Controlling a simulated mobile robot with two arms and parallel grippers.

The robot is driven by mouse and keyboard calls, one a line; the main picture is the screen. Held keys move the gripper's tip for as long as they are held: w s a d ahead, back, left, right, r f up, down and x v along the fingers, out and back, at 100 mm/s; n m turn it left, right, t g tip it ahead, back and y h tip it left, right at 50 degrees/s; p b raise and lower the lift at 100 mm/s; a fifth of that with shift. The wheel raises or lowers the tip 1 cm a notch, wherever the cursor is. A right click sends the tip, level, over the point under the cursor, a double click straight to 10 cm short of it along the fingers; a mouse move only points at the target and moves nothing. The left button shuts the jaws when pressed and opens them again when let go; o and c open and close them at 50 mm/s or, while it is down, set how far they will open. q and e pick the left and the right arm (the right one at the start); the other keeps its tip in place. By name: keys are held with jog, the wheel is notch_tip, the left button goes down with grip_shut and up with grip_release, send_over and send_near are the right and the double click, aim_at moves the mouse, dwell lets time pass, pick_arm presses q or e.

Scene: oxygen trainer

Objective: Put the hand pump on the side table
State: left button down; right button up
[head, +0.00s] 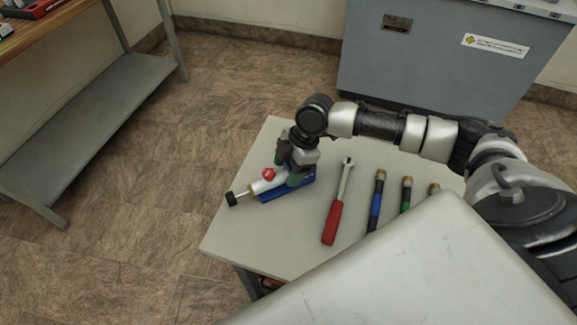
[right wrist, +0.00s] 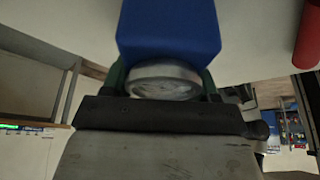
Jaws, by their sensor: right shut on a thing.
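The hand pump (head: 262,186) has a silver barrel, a blue base, a red knob and a black end on a thin rod. It is at the left part of the grey side table (head: 285,235), with its black end pointing left. I cannot tell whether its base touches the top or is just above it. My right gripper (head: 297,178) is shut on the hand pump near its right end, reaching down from above. In the right wrist view the pump's blue base (right wrist: 170,32) and round silver end show between the fingers (right wrist: 163,86). My left gripper is not in view.
A red-handled ratchet wrench (head: 334,218) lies right of the pump. A blue-handled tool (head: 376,202), a green-handled tool (head: 405,195) and another brass-tipped tool (head: 434,188) lie farther right. A grey cabinet (head: 430,60) stands behind. A workbench with a lower shelf (head: 100,110) stands at left.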

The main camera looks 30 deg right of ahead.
jog(key=shift+r, duration=0.1)
jog(key=o, duration=1.3)
jog(key=v, duration=1.2)
